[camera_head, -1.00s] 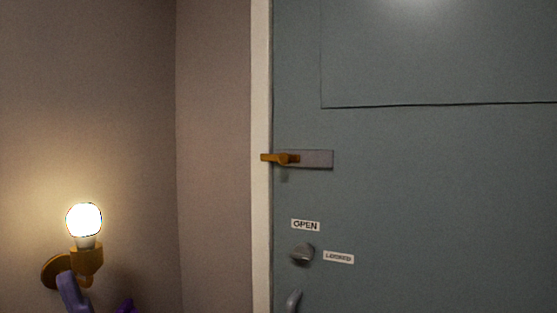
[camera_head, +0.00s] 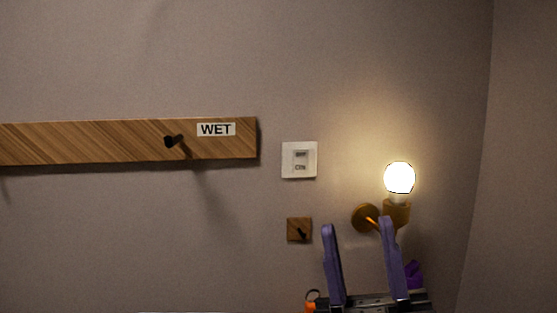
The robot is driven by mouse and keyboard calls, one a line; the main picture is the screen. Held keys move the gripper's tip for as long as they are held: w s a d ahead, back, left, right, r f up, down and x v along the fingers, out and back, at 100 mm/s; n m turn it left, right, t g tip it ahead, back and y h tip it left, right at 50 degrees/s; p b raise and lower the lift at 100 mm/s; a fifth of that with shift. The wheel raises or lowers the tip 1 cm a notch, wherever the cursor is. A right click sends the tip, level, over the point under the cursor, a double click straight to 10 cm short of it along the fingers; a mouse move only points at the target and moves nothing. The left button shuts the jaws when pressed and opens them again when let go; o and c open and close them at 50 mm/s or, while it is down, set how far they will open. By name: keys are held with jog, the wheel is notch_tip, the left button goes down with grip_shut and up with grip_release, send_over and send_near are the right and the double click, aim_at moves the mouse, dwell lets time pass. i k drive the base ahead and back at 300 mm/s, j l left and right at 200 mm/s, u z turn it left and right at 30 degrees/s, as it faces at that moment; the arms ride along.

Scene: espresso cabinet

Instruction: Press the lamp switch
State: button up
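A wooden rail (camera_head: 90,143) with dark pegs and a "WET" label (camera_head: 216,129) runs along the wall at left. A small wooden square with a dark peg (camera_head: 299,230) is below the switch. The wall corner is at right.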

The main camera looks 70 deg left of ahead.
aim_at(301, 155)
jog(key=u, duration=1.9)
